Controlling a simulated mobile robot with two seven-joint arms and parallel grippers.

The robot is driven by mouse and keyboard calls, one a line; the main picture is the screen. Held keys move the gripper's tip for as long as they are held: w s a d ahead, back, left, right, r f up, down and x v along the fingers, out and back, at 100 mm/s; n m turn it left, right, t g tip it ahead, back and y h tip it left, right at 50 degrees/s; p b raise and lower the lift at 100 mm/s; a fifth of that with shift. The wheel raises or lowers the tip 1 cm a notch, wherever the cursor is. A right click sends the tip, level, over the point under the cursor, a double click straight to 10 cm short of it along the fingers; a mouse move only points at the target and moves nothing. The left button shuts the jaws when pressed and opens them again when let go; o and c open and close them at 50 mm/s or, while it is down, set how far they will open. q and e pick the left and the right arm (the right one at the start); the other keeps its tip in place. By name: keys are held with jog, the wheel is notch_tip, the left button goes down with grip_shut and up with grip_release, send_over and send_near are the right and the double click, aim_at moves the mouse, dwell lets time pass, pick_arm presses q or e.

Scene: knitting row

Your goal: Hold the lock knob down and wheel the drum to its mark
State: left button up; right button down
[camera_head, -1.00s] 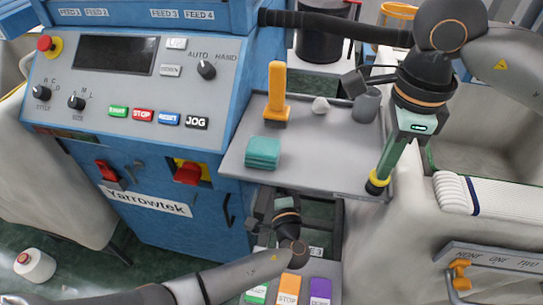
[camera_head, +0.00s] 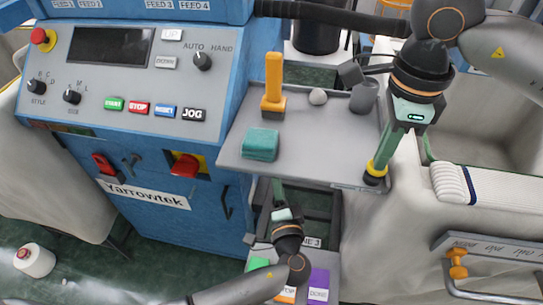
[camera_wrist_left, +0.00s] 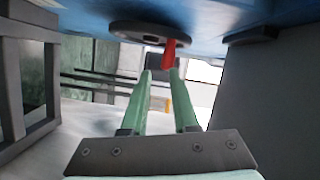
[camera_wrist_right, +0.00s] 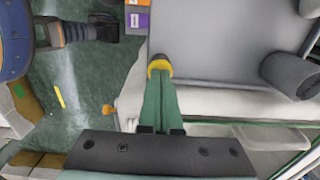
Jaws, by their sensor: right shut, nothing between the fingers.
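The lock knob (camera_head: 375,179), dark with a yellow collar, is at the tray's front right corner. It also shows in the right wrist view (camera_wrist_right: 159,66). My right gripper (camera_head: 379,164) is shut and empty, its fingertips at the knob; I cannot tell how far down the knob is. In the left wrist view a dark round wheel (camera_wrist_left: 134,33), probably the drum's, sits under a blue surface with a red handle (camera_wrist_left: 169,53). My left gripper (camera_wrist_left: 161,74) is open, its fingertips just short of the handle. In the head view it reaches under the tray (camera_head: 278,183). No drum mark can be made out.
The blue machine (camera_head: 150,225) stands left. A white cone (camera_head: 35,260) lies on the floor.

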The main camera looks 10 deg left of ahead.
pick_arm(q)
jog(key=shift+w+a+n+h, duration=0.15)
jog(key=shift+n+h, duration=0.2)
jog(key=shift+n, duration=0.2)
jog(key=shift+w+a+n+h, duration=0.15)
jog(key=shift+n+h, duration=0.2)
jog(key=shift+n, duration=0.2)
jog(key=shift+c, duration=0.7)
jog(key=r+n+h, duration=0.1)
jog(key=n, duration=0.1)
jog(key=w+a+n+h, duration=0.1)
jog(key=n, duration=0.1)
jog(key=shift+a+r, duration=0.15)
jog(key=shift+r, duration=0.2)
grip_shut()
notch_tip(320, 180, up, 5)
jog(key=a+n+h, duration=0.2)
jog(key=n+h, duration=0.1)
jog(key=n, duration=0.2)
jog(key=shift+t, duration=0.4)
jog(key=w, duration=0.3)
jog(key=w+f, duration=0.1)
jog(key=w, duration=0.1)
jog(key=w+f, duration=0.1)
jog(key=w, duration=0.2)
jog(key=shift+w+a+f, duration=0.15)
jog(key=shift+w+a, duration=0.05)
jog(key=shift+w, duration=0.1)
jog(key=shift+s+f, duration=0.45)
